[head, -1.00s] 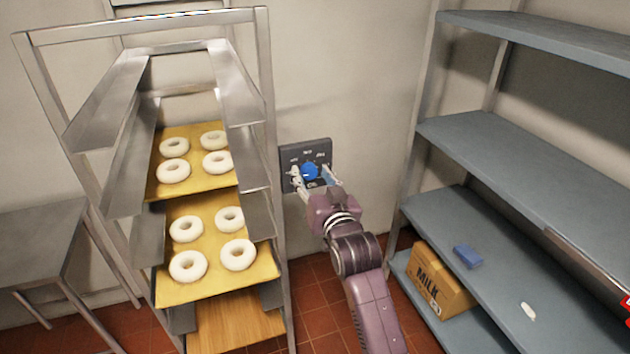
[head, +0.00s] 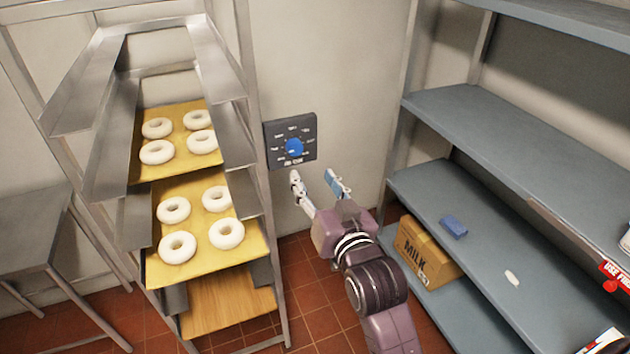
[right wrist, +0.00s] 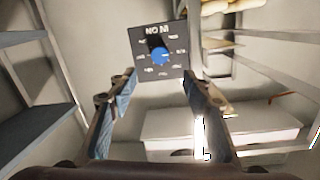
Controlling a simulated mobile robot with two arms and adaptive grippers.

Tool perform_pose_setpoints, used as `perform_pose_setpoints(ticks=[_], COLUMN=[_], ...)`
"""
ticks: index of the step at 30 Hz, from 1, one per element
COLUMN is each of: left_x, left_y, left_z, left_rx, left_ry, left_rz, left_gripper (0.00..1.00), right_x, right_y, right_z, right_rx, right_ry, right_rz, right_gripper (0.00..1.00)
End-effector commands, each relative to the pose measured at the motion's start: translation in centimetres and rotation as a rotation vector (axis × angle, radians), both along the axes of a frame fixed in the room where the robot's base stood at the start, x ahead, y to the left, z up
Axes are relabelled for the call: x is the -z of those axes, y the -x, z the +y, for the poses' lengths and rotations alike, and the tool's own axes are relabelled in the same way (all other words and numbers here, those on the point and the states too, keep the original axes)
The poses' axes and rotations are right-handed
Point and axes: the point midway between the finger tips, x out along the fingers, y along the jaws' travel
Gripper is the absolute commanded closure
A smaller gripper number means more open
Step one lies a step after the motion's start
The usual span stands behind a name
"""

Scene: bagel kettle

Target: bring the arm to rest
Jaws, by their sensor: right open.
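My right gripper (head: 316,184) is open and empty in the head view, just below and in front of the dark wall panel (head: 305,126). The panel has a round blue knob (head: 294,147) and white markings around it. In the right wrist view the knob (right wrist: 159,57) shows beyond the two open fingers (right wrist: 158,85), apart from them. My left gripper is not in view.
A metal rack (head: 245,60) at the left holds yellow trays (head: 205,255) with several pale rings. A metal table (head: 30,235) stands far left.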

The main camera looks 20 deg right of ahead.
Motion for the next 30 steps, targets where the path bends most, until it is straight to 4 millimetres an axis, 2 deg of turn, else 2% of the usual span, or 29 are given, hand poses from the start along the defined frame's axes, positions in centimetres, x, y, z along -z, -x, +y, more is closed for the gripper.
perform_pose_setpoints(ticks=[12,14,16,17,20,21,23,24,26,27,29,30], left_x=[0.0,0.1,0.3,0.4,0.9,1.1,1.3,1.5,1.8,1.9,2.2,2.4], left_y=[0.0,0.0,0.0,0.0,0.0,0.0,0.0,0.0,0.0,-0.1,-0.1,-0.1], left_z=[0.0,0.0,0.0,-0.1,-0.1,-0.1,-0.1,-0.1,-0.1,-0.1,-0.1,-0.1], left_rx=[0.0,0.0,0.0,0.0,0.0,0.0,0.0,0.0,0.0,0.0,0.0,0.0], left_ry=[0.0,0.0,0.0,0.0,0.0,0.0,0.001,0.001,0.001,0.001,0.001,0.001], left_rz=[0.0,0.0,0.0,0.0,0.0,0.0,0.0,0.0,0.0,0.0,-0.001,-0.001], left_gripper=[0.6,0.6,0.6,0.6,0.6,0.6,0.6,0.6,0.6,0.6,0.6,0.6], right_x=[0.2,1.0,3.3,4.8,11.1,14.2,18.8,21.9,26.4,29.4,33.8,36.7], right_y=[-0.1,-0.2,-0.7,-0.9,-1.5,-1.5,-1.3,-0.9,-0.1,0.7,2.1,3.2], right_z=[0.0,0.2,0.6,0.9,1.9,2.4,3.0,3.4,3.8,4.1,4.4,4.5], right_rx=[-0.001,-0.005,-0.016,-0.021,-0.051,-0.063,-0.084,-0.097,-0.117,-0.129,-0.148,-0.159], right_ry=[0.001,0.004,0.012,0.018,0.042,0.052,0.067,0.079,0.095,0.104,0.118,0.129], right_rz=[0.003,0.015,0.049,0.071,0.165,0.21,0.276,0.321,0.386,0.43,0.495,0.538], right_gripper=[0.55,0.55,0.55,0.55,0.55,0.55,0.55,0.55,0.55,0.55,0.55,0.55])
